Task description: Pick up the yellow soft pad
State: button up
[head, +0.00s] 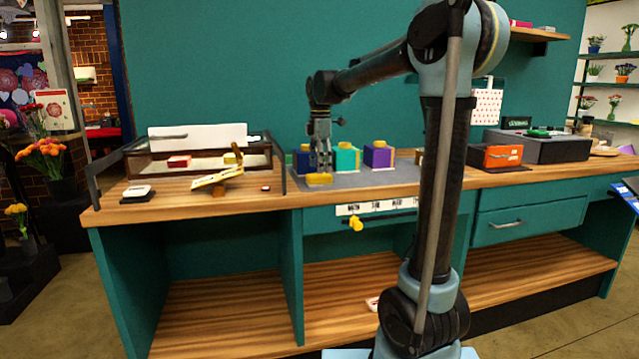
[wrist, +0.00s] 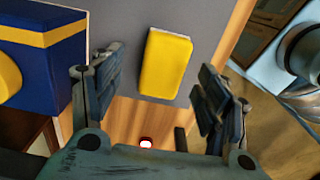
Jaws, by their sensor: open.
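The yellow soft pad (head: 319,180) lies on the grey mat (head: 372,179) near the front edge of the workbench. In the wrist view the pad (wrist: 165,64) sits between and beyond the two open fingers, with a pale strip along its top edge. My gripper (head: 320,163) points down just above the pad in the head view. In the wrist view my gripper (wrist: 161,95) is open and empty, with a finger on each side of the pad and apart from it.
Behind the mat stand a blue box (head: 301,160), a teal box (head: 347,158) and a purple box (head: 378,155). The blue box is close on the left in the wrist view (wrist: 38,75). A glass-sided tray (head: 150,163) stands left. An orange box (head: 502,156) stands right.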

aim_at(319, 176)
jog(key=shift+s+a+f, duration=0.1)
jog(key=shift+s+f, duration=0.05)
jog(key=shift+f, duration=0.95)
jog(key=shift+s+a+f, duration=0.1)
jog(key=shift+s+f, duration=0.05)
jog(key=shift+f, duration=0.9)
jog(key=c, duration=1.1)
